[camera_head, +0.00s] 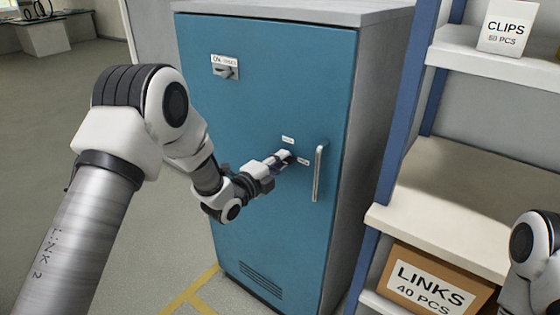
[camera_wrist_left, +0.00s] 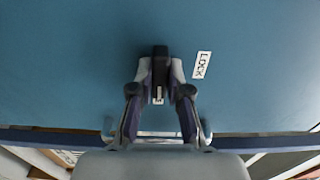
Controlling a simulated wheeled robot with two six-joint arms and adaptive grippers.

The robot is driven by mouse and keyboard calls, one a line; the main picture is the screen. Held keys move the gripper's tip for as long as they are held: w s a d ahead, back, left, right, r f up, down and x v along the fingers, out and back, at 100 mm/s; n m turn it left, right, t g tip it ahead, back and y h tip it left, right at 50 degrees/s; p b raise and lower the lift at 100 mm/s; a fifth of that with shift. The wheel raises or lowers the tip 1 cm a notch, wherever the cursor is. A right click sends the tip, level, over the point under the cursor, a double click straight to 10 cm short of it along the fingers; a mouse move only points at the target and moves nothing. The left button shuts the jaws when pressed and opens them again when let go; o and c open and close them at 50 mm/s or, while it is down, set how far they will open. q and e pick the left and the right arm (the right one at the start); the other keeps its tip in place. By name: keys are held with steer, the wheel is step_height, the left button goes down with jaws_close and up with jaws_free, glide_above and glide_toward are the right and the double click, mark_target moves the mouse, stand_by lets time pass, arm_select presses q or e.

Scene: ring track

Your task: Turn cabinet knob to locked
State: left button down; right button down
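The blue cabinet (camera_head: 262,85) stands upright with its door shut. My left gripper (camera_head: 287,158) is at the door, just left of the handle (camera_head: 319,173), and hides the knob in the head view. In the left wrist view my gripper's fingertips (camera_wrist_left: 160,72) sit on both sides of the dark knob (camera_wrist_left: 159,55) and appear to press on it. My right gripper is out of view.
A small label plate with a dark fitting (camera_head: 225,68) is at the door's upper left. A shelf rack (camera_head: 460,180) with a CLIPS box (camera_head: 515,27) and a LINKS box (camera_head: 435,284) stands to the right, near my right arm. The floor at left is clear.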

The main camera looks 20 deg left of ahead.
arm_select(q)
steer(key=shift+f+n, duration=0.1)
steer(key=shift+n, duration=0.3)
steer(key=shift+n+b, duration=0.8)
steer(key=shift+n, duration=7.8)
steer(key=c, duration=1.1)
jaws_free()
steer(key=shift+s, duration=0.1)
